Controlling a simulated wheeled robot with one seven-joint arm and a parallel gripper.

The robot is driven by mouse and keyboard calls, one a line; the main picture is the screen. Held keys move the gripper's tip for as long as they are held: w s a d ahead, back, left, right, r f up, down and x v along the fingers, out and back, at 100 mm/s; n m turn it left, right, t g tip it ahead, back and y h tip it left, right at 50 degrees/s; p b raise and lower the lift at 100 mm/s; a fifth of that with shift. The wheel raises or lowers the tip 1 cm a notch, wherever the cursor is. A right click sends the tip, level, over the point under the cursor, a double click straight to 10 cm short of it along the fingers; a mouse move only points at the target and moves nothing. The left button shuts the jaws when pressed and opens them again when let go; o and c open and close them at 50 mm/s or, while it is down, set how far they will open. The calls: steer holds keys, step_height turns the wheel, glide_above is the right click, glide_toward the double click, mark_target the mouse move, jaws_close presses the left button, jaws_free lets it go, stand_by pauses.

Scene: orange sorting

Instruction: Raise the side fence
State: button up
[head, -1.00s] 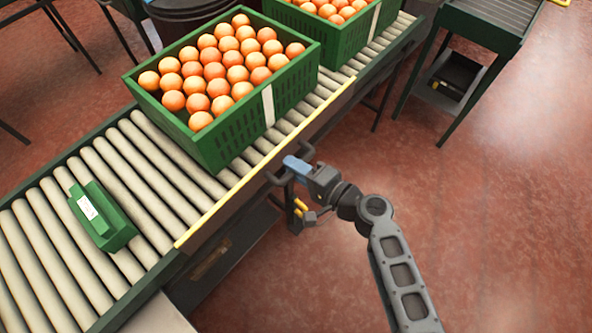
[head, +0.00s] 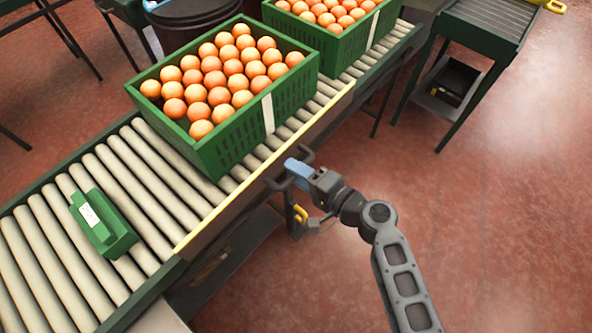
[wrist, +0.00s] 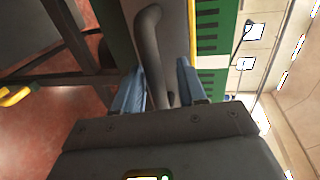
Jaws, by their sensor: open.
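The side fence (head: 240,200) is a brown panel with a yellow top edge along the near side of the roller conveyor. A dark bar handle (wrist: 150,45) stands out from it. My gripper (head: 292,170) is at this handle. In the wrist view, the blue fingers of my gripper (wrist: 160,88) are apart, one on each side of the handle bar. I cannot tell whether either finger touches the bar. The fence's lower part is partly hidden behind my gripper in the head view.
A green crate of oranges (head: 228,130) stands on the rollers behind the fence, with another orange-filled crate (head: 335,38) farther back. A green device (head: 103,222) lies on the rollers at left. A yellow lever (head: 300,214) sits below my gripper.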

steer(key=v, duration=0.7)
steer(key=shift+d, duration=0.1)
steer(key=s+d+f+n+t+h, duration=0.1)
steer(key=s+d+h, duration=0.45)
steer(key=s, duration=0.45)
steer(key=s+d+n+t+h, duration=0.1)
steer(key=s+d+h, duration=0.4)
steer(key=s, duration=0.6)
steer(key=s+d+r+n+t, duration=0.1)
steer(key=s+d+r+n, duration=0.1)
steer(key=r, duration=0.5)
steer(key=s+d+r+n+t+h, duration=0.1)
steer(key=s+d+r, duration=0.1)
steer(key=s+r, duration=0.3)
steer(key=s+d+r+n+t, duration=0.1)
steer(key=s+r, duration=0.3)
steer(key=r, duration=0.5)
steer(key=shift+s+d+n+h, duration=0.2)
steer(key=shift+d+n+h, duration=0.15)
steer(key=shift+d+n, duration=0.45)
